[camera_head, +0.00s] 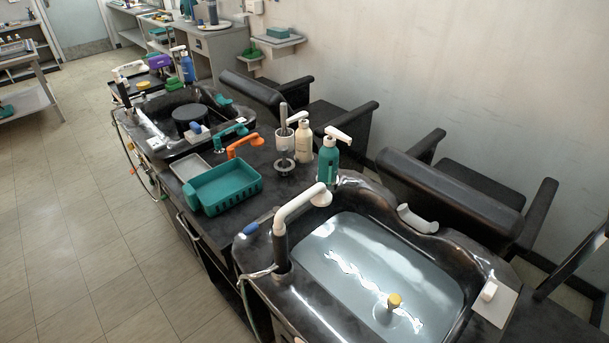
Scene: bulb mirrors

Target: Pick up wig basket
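A teal basket (228,203), most likely the wig basket, sits upright on the dark counter between two black wash basins. It is rectangular, with slots in its side wall, and looks empty. A small grey tray (190,167) lies just behind it to the left. An orange handheld piece (243,145) lies behind it. My gripper is not in view.
The near basin (470,268) holds water, with a white spout (298,203) at its left. Pump bottles (328,160) stand to the basket's right. Black chairs (440,185) line the wall. Tiled floor (100,240) on the left is clear.

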